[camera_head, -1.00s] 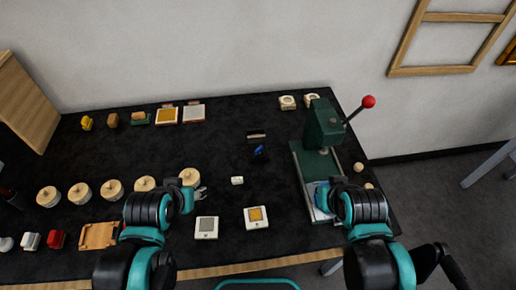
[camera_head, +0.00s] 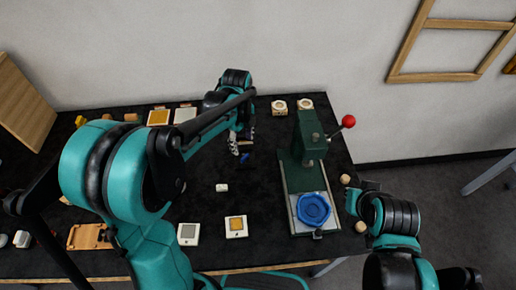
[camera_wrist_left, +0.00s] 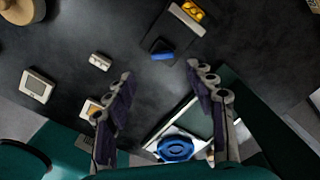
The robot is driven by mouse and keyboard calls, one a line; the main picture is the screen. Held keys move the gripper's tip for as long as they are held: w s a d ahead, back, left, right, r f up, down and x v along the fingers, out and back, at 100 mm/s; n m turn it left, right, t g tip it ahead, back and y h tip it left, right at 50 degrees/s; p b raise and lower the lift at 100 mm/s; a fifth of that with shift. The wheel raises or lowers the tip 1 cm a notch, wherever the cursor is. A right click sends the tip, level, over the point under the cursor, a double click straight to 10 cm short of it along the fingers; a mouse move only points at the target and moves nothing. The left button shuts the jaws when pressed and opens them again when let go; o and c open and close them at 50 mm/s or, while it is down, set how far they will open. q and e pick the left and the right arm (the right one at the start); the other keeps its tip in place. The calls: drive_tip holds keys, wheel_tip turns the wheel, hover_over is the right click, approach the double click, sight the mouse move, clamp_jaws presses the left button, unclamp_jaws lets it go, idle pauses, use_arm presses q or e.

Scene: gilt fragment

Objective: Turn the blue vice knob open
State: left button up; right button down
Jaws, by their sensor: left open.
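The blue vice knob (camera_head: 245,158) shows in the head view just below my left gripper (camera_head: 240,144), which partly covers the small dark vice. In the left wrist view the knob (camera_wrist_left: 162,56) sits on the front of the dark vice (camera_wrist_left: 160,43), ahead of the gap between the fingertips. My left gripper (camera_wrist_left: 160,82) is open and empty, its two fingers on either side of that gap. My right gripper (camera_head: 352,186) is beside the press at the right table edge; its jaws are too small to read.
A green press (camera_head: 312,145) with a red-ended lever (camera_head: 348,121) stands right of the vice. A blue dish (camera_head: 313,209) lies on its base. A small white block (camera_head: 222,188) and two square tiles (camera_head: 188,234) lie nearer. My left arm covers much of the table's left.

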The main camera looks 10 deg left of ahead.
sight(245, 156)
use_arm(q)
drive_tip(key=shift+w+d+f+m, duration=0.15)
drive_tip(key=shift+w+f+m, duration=0.1)
drive_tip(key=shift+f+m, duration=0.05)
drive_tip(key=shift+f, duration=0.35)
wheel_tip(245, 156, down, 7)
drive_tip(key=shift+r+b, duration=0.1)
drive_tip(key=shift+b, duration=1.1)
drive_tip(key=c, duration=1.2)
